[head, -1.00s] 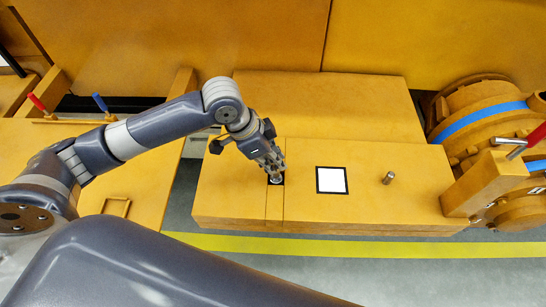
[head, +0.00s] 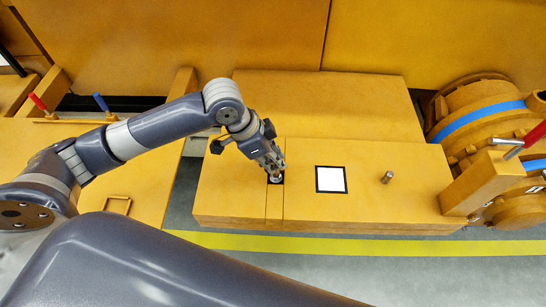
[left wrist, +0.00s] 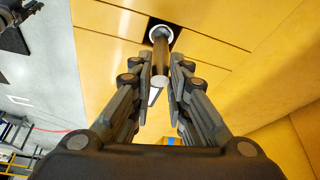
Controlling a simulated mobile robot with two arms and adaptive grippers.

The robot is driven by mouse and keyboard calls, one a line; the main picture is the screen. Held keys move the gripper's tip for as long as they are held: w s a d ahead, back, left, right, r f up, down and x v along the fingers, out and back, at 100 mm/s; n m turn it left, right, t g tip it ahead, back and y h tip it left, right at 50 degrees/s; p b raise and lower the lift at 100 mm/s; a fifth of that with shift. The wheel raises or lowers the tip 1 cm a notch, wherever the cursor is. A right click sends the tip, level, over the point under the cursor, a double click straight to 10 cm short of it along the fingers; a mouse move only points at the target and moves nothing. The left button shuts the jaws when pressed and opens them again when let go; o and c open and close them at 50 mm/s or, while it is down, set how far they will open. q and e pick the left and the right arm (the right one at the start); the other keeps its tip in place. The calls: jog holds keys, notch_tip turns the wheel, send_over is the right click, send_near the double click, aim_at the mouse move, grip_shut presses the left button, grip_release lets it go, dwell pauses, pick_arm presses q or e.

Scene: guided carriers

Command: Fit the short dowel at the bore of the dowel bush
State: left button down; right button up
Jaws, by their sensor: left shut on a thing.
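My left gripper (head: 276,174) is over the left part of the yellow block, pointing down at a dark square recess. In the left wrist view the gripper (left wrist: 161,72) is shut on the short dowel (left wrist: 159,62), a dark metallic cylinder with a paler near end. The dowel bush (left wrist: 173,34) shows there as a white ring in the dark recess. The dowel's far end overlaps the ring; I cannot tell how deep it is in the bore. In the head view the bush (head: 276,181) is mostly hidden by the fingers. My right gripper is not in view.
A short metal pin (head: 387,177) stands on the right part of the yellow block (head: 400,212). A white square with a black border (head: 331,179) lies between. A yellow bracket (head: 462,191) and round housing (head: 480,125) stand at the right.

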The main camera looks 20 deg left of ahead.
aim_at(273, 175)
pick_arm(q)
jog(key=shift+f+b, duration=0.65)
jog(key=shift+f, duration=1.25)
jog(key=c, duration=1.5)
grip_release()
jog(key=shift+o, duration=0.2)
jog(key=shift+a+r, duration=0.1)
jog(key=shift+r, duration=0.2)
jog(key=v, duration=1.1)
jog(key=shift+r, duration=0.25)
jog(key=shift+s, duration=0.1)
